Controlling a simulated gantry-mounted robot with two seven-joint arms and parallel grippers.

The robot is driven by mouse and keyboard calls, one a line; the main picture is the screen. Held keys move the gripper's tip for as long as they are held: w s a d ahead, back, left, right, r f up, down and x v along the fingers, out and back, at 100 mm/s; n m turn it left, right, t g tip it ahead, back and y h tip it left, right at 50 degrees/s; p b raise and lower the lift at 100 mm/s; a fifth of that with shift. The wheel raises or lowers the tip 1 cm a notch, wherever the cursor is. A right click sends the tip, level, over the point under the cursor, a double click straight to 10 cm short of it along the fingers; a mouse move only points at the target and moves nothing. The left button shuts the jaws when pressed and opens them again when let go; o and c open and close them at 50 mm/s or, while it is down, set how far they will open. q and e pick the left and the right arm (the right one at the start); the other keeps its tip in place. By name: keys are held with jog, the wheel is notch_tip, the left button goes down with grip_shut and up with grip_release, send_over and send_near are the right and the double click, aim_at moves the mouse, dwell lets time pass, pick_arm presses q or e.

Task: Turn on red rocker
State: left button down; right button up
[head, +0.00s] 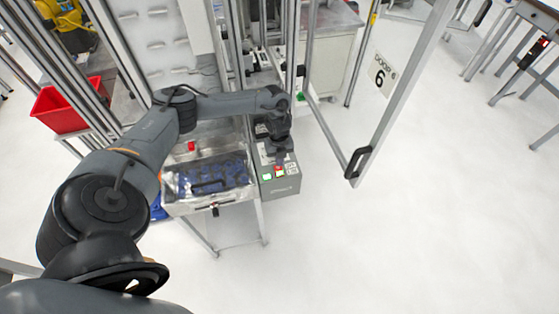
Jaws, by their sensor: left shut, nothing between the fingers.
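The red rocker (278,170) is a small red switch on the sloped top of a grey control box (280,186). A small green-white button (267,177) sits beside it on the left. My left gripper (279,153) points down just above and behind the red rocker. It is shut and holds nothing. I cannot tell whether its fingertips touch the box. The gripper and wrist cover the back part of the box. My right gripper is not in view.
A metal case (210,204) with a blue inside stands left of the control box. An open framed door (392,100) with a black handle is to the right. A red bin (60,108) is at far left.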

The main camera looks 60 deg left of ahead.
pick_arm(q)
notch_tip(320, 180, up, 8)
jog(key=shift+d+r, duration=0.15)
jog(key=shift+d, duration=0.3)
jog(key=shift+s, duration=0.1)
